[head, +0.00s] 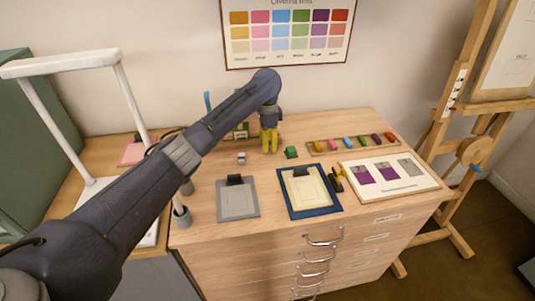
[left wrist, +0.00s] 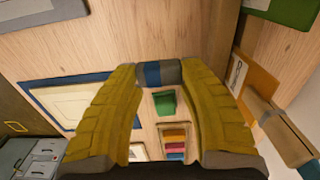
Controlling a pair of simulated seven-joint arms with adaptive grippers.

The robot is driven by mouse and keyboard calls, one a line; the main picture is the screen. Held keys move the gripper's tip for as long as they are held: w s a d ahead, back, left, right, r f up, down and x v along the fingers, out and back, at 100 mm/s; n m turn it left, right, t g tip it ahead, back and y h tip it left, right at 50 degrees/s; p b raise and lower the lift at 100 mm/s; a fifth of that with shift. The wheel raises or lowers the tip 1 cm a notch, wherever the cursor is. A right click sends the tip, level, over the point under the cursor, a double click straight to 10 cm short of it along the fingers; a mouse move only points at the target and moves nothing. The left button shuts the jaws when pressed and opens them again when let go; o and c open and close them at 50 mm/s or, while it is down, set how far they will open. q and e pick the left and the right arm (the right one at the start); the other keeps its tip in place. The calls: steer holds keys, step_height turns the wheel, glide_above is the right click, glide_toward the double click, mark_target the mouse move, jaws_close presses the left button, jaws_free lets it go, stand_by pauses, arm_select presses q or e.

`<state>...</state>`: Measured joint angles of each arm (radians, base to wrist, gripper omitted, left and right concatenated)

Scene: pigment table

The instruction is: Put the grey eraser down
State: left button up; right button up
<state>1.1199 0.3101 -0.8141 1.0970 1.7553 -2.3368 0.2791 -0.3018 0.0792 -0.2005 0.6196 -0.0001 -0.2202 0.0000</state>
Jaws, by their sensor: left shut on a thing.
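The grey eraser (left wrist: 172,71), grey with a blue band, is held crosswise between the two yellow fingertips of my left gripper (left wrist: 160,72) in the left wrist view. In the head view my left gripper (head: 269,148) points down over the back middle of the wooden cabinet top (head: 215,172), left of the green block (head: 291,152). The eraser cannot be made out there. Its height above the wood is hard to tell. My right gripper is not in view.
A tray of coloured blocks (head: 350,142) lies at the back right. A grey clipboard (head: 237,203), a blue-edged board (head: 309,207) and a swatch board (head: 412,185) lie in front. A small pale block (head: 241,158) sits left of my gripper. Bare wood lies between them.

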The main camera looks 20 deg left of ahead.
mark_target(268, 158)
arm_select(q)
steer(key=shift+f, duration=2.45)
steer(key=shift+f, duration=0.1)
steer(key=o, duration=1)
steer(key=shift+o, duration=0.2)
step_height(268, 158, up, 12)
steer(key=shift+r, duration=0.15)
